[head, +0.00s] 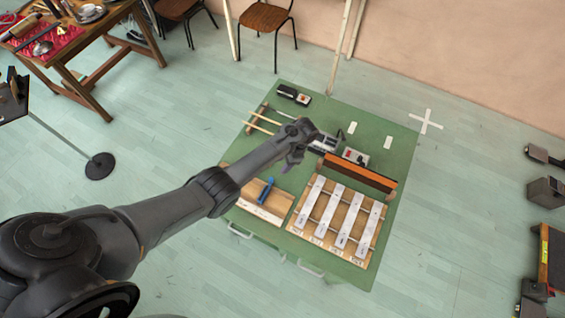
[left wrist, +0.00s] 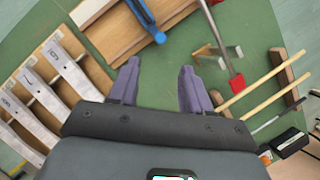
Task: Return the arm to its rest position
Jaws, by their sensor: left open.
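My left arm reaches in from the left in the head view, over the green table (head: 398,158). My left gripper (head: 297,156) hangs above the middle of the table. In the left wrist view its two purple-grey fingers (left wrist: 159,76) stand apart with only green tabletop between them, so it is open and empty. The metal bars on a wooden base (head: 338,220) lie to its lower right in the head view. The blue-handled tool (head: 265,191) rests on a wooden board (head: 272,208) below it. My right gripper is in neither view.
Two wooden sticks (head: 263,122) lie on a rest at the table's left. A long orange-brown block (head: 360,174) stands behind the bars. A black box (head: 293,95) sits at the far edge. In the left wrist view, a red-ended rod (left wrist: 236,83) lies near the fingers.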

